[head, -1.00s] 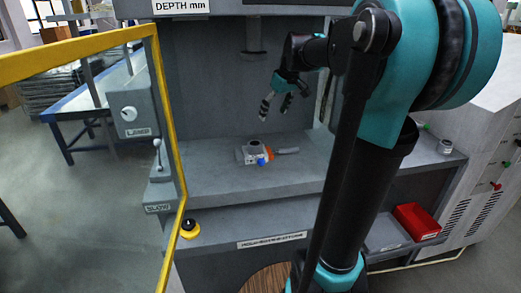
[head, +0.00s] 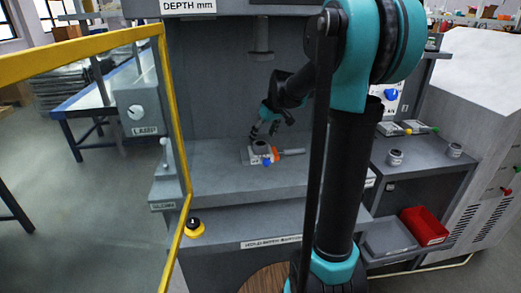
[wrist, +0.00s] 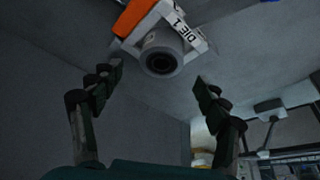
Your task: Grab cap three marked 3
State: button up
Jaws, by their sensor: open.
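No marking "3" can be read in either view, so I cannot tell which piece is cap three. Two small grey round pieces stand on the right-hand shelf in the head view, one nearer (head: 395,158) and one farther right (head: 454,150). My gripper (head: 266,130) is open and empty inside the press bay, just above a small fixture (head: 252,158) with orange and blue parts. In the wrist view, my open fingers (wrist: 157,82) stand either side of a grey round piece with a dark hole (wrist: 160,58). It sits on the fixture, labelled "DIE 1".
A yellow guard frame (head: 178,130) stands left of the press bed (head: 205,180). A red bin (head: 424,226) and a grey tray (head: 388,240) lie low at right. A large grey cabinet (head: 480,100) stands far right. The bed around the fixture is mostly clear.

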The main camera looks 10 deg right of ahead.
aim_at(260, 143)
jog(key=x, duration=0.4)
jog(key=shift+c, duration=0.2)
jog(key=c, duration=1.6)
jog(key=shift+r, duration=0.1)
